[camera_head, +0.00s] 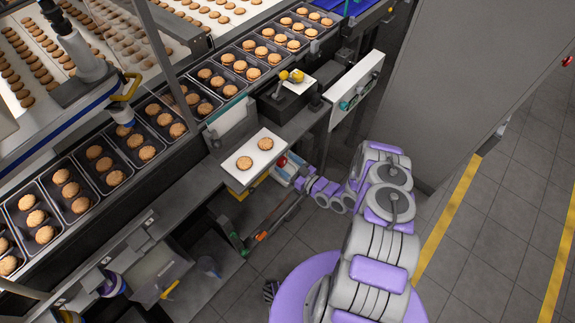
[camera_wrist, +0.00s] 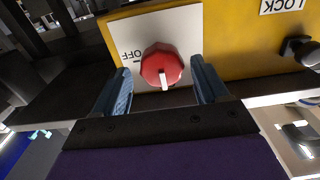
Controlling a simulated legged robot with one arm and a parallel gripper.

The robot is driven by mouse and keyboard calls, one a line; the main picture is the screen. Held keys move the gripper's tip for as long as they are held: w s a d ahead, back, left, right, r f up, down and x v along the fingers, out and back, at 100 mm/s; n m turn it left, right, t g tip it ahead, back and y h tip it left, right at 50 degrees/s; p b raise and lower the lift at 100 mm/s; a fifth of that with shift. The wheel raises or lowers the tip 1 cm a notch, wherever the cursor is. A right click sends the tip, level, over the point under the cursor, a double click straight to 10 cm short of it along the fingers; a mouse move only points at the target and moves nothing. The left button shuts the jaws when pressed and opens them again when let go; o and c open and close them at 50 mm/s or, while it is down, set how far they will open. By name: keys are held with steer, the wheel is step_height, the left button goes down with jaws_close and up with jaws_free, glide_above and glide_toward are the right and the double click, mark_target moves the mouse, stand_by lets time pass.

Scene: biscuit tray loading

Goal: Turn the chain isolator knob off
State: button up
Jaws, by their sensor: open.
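The chain isolator knob (camera_wrist: 162,67) is red and faceted, with a white pointer mark at the lower edge of its face in the wrist view. It sits on a white plate (camera_wrist: 185,25) on a yellow box (camera_wrist: 235,45). An upside-down OFF label (camera_wrist: 131,54) is to the left of the knob, and the pointer is not aligned with it. My gripper (camera_wrist: 161,76) is open, with one blue finger on each side of the knob. Gaps show between fingers and knob. In the head view the knob (camera_head: 282,160) is a small red spot by my arm's end.
A black knob or latch (camera_wrist: 300,50) and a LOCK label (camera_wrist: 281,5) are at the right of the box. In the head view a white tray with two biscuits (camera_head: 243,181) sits just left of my gripper. Biscuit trays (camera_head: 88,168) line the conveyor behind.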

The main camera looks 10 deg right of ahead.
steer(key=shift+c, duration=1.4)
steer(key=shift+a, duration=0.2)
steer(key=c, duration=0.8)
steer(key=shift+o, duration=0.2)
steer(key=shift+d, duration=0.1)
